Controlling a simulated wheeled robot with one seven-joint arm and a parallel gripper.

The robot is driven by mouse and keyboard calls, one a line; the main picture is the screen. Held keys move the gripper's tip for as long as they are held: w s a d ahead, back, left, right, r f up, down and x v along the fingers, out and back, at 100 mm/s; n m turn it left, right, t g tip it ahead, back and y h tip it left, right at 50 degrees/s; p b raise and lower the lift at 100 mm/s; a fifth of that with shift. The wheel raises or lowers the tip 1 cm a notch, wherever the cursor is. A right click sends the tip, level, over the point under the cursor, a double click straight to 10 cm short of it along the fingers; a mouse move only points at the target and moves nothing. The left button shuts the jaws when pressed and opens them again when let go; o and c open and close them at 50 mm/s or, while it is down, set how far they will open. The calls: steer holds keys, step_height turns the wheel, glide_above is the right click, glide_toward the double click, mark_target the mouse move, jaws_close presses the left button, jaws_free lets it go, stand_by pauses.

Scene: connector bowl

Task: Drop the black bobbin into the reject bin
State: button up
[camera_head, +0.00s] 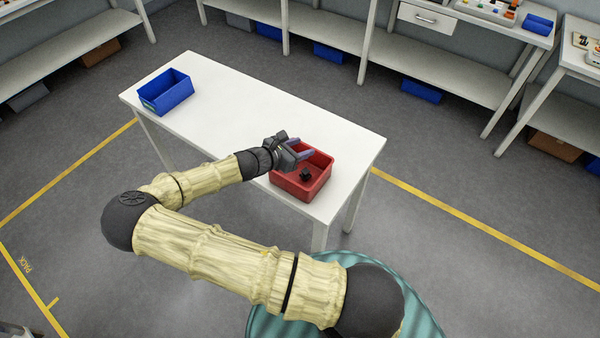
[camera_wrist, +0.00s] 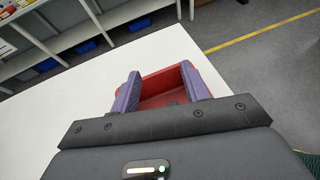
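A red bin (camera_head: 287,188), which I take to be the reject bin, stands at the right end of the white table. A small black object (camera_head: 305,175), which looks like the bobbin, lies on the bin's floor. My gripper (camera_head: 305,152) is above the bin's far left part, with its two purple fingers apart and nothing seen between them. In the wrist view my gripper (camera_wrist: 163,92) is open, and the red bin (camera_wrist: 160,80) shows between and beyond the fingers. A dark patch low between the fingers there is too small to name.
A blue bin (camera_head: 166,95) stands at the far left end of the white table (camera_head: 220,115). The tabletop between the two bins is clear. Shelves and benches with blue boxes line the back, apart from the table.

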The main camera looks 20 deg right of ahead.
steer(key=shift+a, duration=0.15)
steer(key=b+v, duration=0.3)
steer(key=v, duration=1.4)
steer(key=shift+s, duration=0.1)
steer(key=s+d+f+m+g+y, duration=0.4)
steer(key=s+d+m+g+y, duration=0.15)
steer(key=s+m+y, duration=0.35)
steer(key=s+r+m+t+y, duration=0.3)
steer(key=r+m, duration=0.6)
steer(key=m, duration=0.4)
steer(key=shift+s+d+r+y, duration=0.3)
steer(key=shift+s+d, duration=0.1)
steer(key=shift+s, duration=0.45)
steer(key=shift+t, duration=0.25)
